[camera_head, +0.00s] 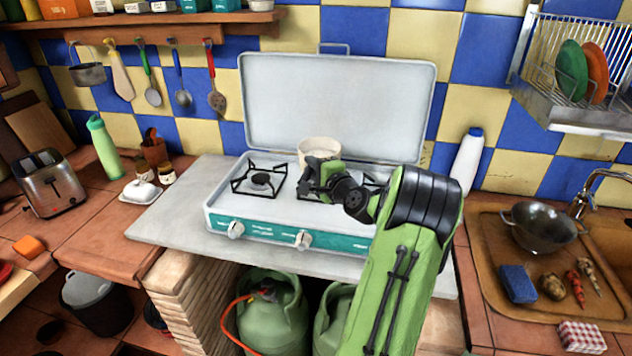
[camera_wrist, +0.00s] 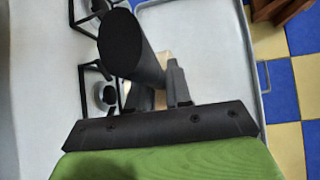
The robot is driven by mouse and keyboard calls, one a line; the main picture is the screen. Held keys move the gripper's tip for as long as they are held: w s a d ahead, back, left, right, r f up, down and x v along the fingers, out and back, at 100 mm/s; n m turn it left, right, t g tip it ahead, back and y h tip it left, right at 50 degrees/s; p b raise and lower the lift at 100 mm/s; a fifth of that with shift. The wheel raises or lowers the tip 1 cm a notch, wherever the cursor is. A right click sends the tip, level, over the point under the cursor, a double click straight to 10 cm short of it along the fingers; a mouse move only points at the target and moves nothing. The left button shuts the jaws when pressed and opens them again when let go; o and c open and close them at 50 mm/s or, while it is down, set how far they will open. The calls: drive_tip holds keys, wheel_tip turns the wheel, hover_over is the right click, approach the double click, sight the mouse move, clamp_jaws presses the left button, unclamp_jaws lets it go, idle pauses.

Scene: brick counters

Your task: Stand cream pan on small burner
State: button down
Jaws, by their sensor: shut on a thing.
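The cream pan (camera_head: 318,146) is over the back of the stove's middle, near the open lid. My gripper (camera_head: 318,178) is just in front of it, shut on the pan's dark handle (camera_wrist: 130,45), which fills much of the wrist view. Only a little of the cream pan (camera_wrist: 161,62) shows behind the handle there. I cannot tell whether the pan touches the stove. The left burner (camera_head: 260,180) is bare under its black grate. The right burner (camera_head: 352,188) is partly hidden by my arm. I cannot tell which burner is smaller.
The grey stove lid (camera_head: 335,100) stands upright behind the burners. A white bottle (camera_head: 467,160) stands right of the stove. A toaster (camera_head: 48,184) and a green bottle (camera_head: 103,146) are on the left counter.

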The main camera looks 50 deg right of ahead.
drive_tip(key=shift+a+f+b, duration=0.1)
drive_tip(key=shift+f+b, duration=0.55)
drive_tip(key=shift+f, duration=1.15)
drive_tip(key=c, duration=1)
unclamp_jaws()
drive_tip(key=shift+c, duration=0.2)
